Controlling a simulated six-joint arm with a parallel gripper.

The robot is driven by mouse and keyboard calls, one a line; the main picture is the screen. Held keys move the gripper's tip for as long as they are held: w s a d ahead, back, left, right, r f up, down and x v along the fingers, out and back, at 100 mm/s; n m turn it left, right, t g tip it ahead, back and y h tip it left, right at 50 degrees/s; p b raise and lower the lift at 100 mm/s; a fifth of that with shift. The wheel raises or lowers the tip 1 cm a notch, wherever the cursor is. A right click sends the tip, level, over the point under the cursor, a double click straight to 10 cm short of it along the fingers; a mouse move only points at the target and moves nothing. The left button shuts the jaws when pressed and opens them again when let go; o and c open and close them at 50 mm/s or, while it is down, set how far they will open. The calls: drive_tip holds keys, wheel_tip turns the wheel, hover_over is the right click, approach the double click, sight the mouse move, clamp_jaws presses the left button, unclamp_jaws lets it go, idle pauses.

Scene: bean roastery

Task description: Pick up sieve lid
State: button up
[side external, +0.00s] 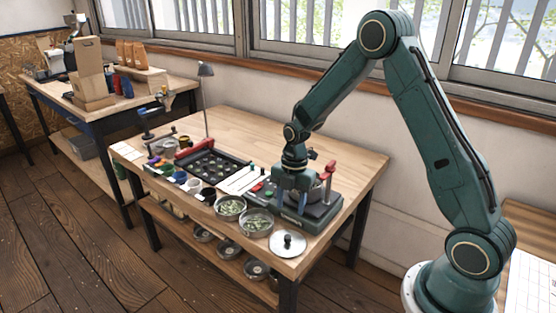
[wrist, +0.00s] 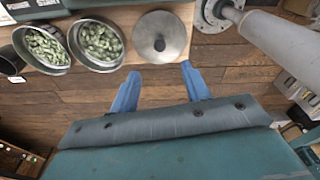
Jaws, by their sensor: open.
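The sieve lid (side external: 287,243) is a round silver disc with a dark knob, lying flat at the front right corner of the wooden table (side external: 330,160). In the wrist view the lid (wrist: 160,37) is at the top centre, beyond my fingertips. My gripper (wrist: 158,75) has two blue fingers spread apart with nothing between them. In the side view my gripper (side external: 294,198) hangs over the green machine at the table's right, behind the lid and apart from it. Its fingertips are hard to make out there.
Two metal sieves with green beans, a left one (side external: 230,207) and a right one (side external: 257,222), stand left of the lid. The green machine (side external: 310,212) with a red-handled part is behind it. A black tray (side external: 213,165) and small cups stand farther left. The table's back right is clear.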

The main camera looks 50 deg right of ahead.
hover_over(288, 236)
drive_tip(key=shift+d+f, duration=0.2)
drive_tip(key=shift+f, duration=1.15)
drive_tip(key=shift+d+f, duration=0.15)
drive_tip(key=shift+f, duration=1.2)
drive_tip(key=shift+f, duration=0.1)
drive_tip(key=shift+a+f, duration=0.15)
drive_tip(key=shift+f, duration=1.1)
drive_tip(key=shift+a+f, duration=0.15)
drive_tip(key=shift+f, duration=1.05)
clamp_jaws()
